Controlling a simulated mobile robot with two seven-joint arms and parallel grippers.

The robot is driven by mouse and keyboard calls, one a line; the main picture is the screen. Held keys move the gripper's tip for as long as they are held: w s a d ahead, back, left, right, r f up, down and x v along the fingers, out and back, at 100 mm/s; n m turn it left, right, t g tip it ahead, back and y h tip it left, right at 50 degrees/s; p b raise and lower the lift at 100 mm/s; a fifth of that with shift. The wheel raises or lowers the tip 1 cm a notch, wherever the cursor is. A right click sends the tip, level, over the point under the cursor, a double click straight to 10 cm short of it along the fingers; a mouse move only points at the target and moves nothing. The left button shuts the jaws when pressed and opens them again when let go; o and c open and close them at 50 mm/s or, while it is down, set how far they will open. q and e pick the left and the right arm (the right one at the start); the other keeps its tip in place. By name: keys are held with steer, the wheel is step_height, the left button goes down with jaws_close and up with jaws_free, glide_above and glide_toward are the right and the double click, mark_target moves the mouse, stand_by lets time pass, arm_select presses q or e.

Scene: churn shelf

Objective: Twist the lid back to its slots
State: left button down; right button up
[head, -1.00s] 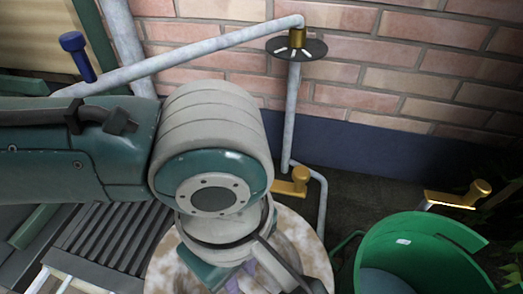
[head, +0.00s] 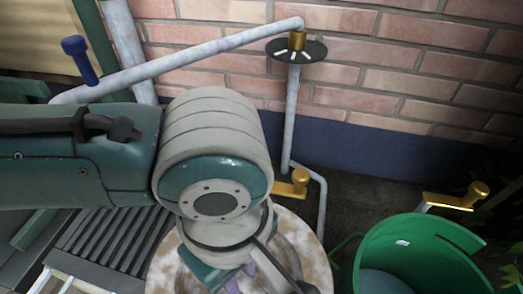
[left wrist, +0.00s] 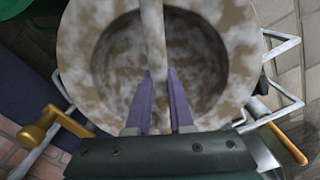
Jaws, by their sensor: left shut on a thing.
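The lid is a round, mottled white-and-brown disc (head: 305,243) with a sunken middle, at the bottom centre of the head view. The left wrist view shows its rim (left wrist: 78,60) and a bar (left wrist: 152,30) running across the recess. My left gripper (left wrist: 160,78) has its two purple fingers on either side of this bar and is shut on it. In the head view, my left wrist covers much of the lid, and only a bit of the purple fingers (head: 240,282) shows. The slots cannot be made out. My right gripper is not in view.
A green bucket (head: 455,255) stands right of the lid. Brass levers (head: 292,186) and a grey pipe (head: 200,54) lie by the brick wall behind. A slatted grey surface (head: 110,240) is at left. Grey metal brackets (left wrist: 284,92) stick out around the lid.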

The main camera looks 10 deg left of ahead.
arm_select(q)
steer(key=shift+r+m+p, duration=0.1)
steer(key=shift+m+p, duration=0.85)
steer(key=shift+m, duration=0.25)
steer(key=shift+r+m+p, duration=0.1)
steer(key=shift+m+p, duration=0.3)
steer(key=shift+m, duration=0.1)
steer(key=shift+m+p, duration=0.5)
steer(key=shift+m, duration=0.4)
steer(key=shift+m+p, duration=0.3)
steer(key=shift+m, duration=0.1)
steer(key=c, duration=0.7)
jaws_free()
